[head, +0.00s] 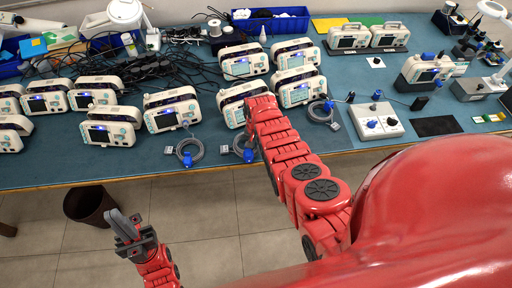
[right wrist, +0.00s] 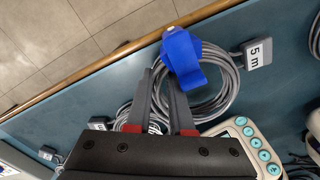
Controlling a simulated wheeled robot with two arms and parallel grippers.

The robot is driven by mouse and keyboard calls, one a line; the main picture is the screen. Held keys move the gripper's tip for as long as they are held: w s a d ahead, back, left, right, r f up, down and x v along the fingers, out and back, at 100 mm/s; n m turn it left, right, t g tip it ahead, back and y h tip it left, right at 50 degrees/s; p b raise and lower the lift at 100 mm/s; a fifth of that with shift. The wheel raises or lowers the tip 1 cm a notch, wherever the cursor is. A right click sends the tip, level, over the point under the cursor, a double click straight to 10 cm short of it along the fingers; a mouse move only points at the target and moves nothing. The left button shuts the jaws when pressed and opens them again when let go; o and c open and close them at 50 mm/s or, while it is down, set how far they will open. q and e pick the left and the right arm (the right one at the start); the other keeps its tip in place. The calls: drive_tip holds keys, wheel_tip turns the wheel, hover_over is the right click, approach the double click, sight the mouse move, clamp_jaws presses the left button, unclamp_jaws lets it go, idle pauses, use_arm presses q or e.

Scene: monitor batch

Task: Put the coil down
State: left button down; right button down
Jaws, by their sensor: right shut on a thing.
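The grey cable coil (right wrist: 210,85) with a blue strap (right wrist: 183,60) and a "5 m" tag (right wrist: 257,53) is at my right gripper (right wrist: 160,68) in the right wrist view. The gripper is shut on it; the strap partly covers the fingertips. In the head view this coil (head: 238,149) appears at the table's front edge, partly behind my right arm, which hides the gripper. I cannot tell whether it touches the table. My left gripper (head: 124,226) hangs low over the floor, away from the table; its finger gap is unclear.
Other coils lie on the blue table (head: 345,160), to the left (head: 189,152) and right (head: 322,111). White monitors (head: 172,109) stand in groups behind and left. A dark bin (head: 90,205) is on the floor.

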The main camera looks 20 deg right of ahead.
drive_tip(key=shift+f, duration=0.2)
drive_tip(key=shift+f, duration=0.15)
drive_tip(key=c, duration=0.8)
unclamp_jaws()
